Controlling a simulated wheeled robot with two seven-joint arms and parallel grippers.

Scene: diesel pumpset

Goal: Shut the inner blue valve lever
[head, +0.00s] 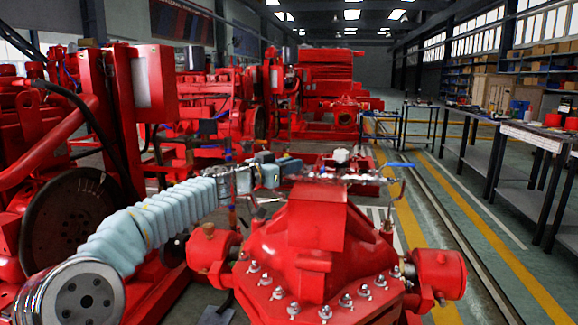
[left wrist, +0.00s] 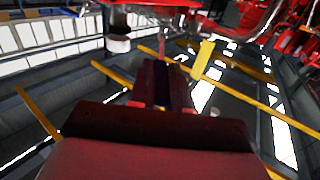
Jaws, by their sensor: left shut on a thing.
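A red pump casing (head: 310,225) stands in front of me, with a thin metal pipe (head: 350,178) along its top. One blue valve lever (head: 400,165) sticks out to the right from the pipe's right end. My left gripper (head: 284,168) reaches in from the left to the pipe's left part, where the inner blue lever is mostly hidden by the jaws. In the left wrist view, the dark red fingers (left wrist: 162,85) are close together with a dark bluish strip between them. This fits the jaws being shut on the lever. My right gripper is not in view.
Red machines (head: 215,105) crowd the left and back. A black workbench (head: 500,135) stands along the right. Floor with yellow lines (head: 455,185) lies free between pump and bench. In the left wrist view, a yellow tag-like piece (left wrist: 203,58) is near the fingers.

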